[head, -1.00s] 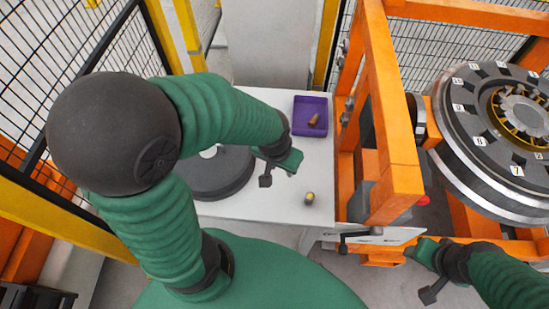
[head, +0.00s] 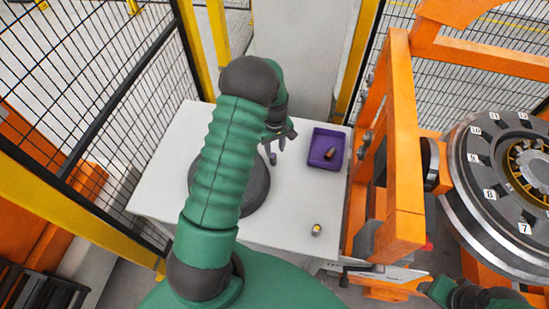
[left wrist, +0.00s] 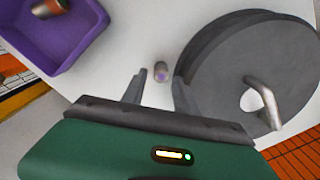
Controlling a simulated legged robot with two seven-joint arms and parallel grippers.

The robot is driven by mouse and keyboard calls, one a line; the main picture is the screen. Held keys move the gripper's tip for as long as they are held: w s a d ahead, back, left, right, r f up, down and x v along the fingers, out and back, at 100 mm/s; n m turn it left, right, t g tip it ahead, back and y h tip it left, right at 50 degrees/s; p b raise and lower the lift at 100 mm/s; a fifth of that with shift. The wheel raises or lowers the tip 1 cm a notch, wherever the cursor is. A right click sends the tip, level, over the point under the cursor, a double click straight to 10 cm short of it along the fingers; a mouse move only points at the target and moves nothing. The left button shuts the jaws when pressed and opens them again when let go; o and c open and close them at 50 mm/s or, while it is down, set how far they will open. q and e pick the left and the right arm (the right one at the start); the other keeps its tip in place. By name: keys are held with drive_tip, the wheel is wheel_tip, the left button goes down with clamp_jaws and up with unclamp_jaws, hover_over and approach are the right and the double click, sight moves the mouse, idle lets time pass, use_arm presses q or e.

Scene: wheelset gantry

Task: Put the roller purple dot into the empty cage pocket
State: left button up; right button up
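A small grey roller with a purple dot on its end (left wrist: 161,71) stands on the white table in the left wrist view, just beyond and between the fingertips. In the head view this roller (head: 273,159) is beside the dark disc. My left gripper (left wrist: 159,86) is open and empty; it also shows in the head view (head: 276,145) at the roller. The yellow roller cage (head: 532,162) is in the bearing at the right edge, partly cut off; I cannot tell which pocket is empty. My right gripper (head: 440,290) is only partly visible at the lower right.
A purple tray (head: 315,162) holds a copper-brown part. A roller with a yellow dot (head: 316,229) stands near the table's front. A dark disc (left wrist: 218,85) with a metal handle lies beside the purple-dot roller. The orange gantry frame (head: 400,150) stands between table and bearing.

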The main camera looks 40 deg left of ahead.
sight(273, 154)
use_arm(q)
drive_tip(key=f, duration=0.2)
drive_tip(key=a+f+p, duration=0.1)
drive_tip(key=f, duration=0.2)
drive_tip(key=shift+s+a, duration=0.1)
drive_tip(key=shift+a, duration=0.05)
drive_tip(key=shift+f, duration=0.3)
drive_tip(key=shift+d, duration=0.2)
drive_tip(key=shift+c, duration=0.9)
drive_tip(key=c, duration=0.5)
drive_tip(key=shift+a, duration=0.1)
clamp_jaws()
